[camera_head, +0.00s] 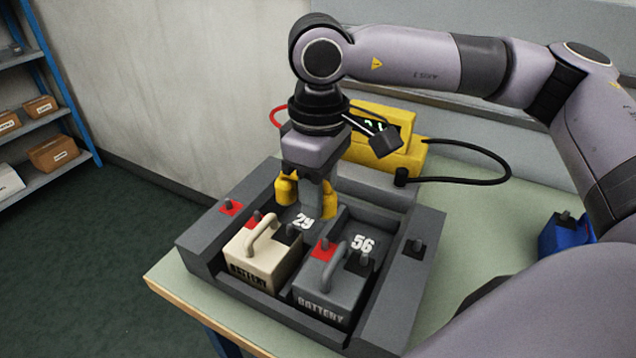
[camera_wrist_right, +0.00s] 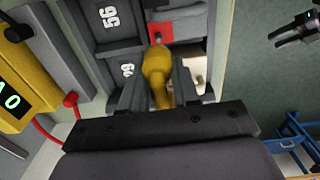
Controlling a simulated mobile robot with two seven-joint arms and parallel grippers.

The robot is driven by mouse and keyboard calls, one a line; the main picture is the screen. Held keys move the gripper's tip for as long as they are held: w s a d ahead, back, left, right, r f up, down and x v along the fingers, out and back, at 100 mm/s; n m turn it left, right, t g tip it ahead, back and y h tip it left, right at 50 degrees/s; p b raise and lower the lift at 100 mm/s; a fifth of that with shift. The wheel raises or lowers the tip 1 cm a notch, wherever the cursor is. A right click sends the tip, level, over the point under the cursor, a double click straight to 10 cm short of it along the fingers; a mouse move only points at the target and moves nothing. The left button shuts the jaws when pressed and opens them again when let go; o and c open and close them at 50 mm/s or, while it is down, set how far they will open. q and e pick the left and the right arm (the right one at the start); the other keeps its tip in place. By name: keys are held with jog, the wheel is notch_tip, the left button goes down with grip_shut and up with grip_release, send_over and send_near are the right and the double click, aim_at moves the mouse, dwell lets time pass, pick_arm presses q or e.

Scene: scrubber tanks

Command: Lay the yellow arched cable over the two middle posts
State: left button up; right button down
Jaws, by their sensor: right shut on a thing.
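My right gripper (camera_head: 308,192) is shut on the yellow arched cable (camera_head: 285,188), whose yellow parts show on both sides of the fingers. It hangs above the back of the battery tray (camera_head: 428,228), apart from the posts as far as I can tell. In the right wrist view the cable (camera_wrist_right: 158,72) sits between the fingers. The two middle posts are the black one (camera_head: 290,232) on the cream battery (camera_head: 262,262) and the red one (camera_head: 323,246) on the grey battery (camera_head: 325,290). A dark jaw-like part (camera_wrist_right: 292,32), perhaps my left gripper, shows at the right.
A yellow charger (camera_head: 375,150) with red and black leads stands behind the tray. Both batteries have raised handles near the posts. The tray's outer posts are red (camera_head: 230,207) and black (camera_head: 415,245).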

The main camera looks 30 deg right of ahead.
jog(key=b, duration=0.3)
send_over(318, 245)
jog(key=shift+f, duration=2.3)
jog(key=shift+f, duration=0.1)
jog(key=shift+f+b, duration=1.35)
jog(key=shift+c, duration=1.3)
grip_release()
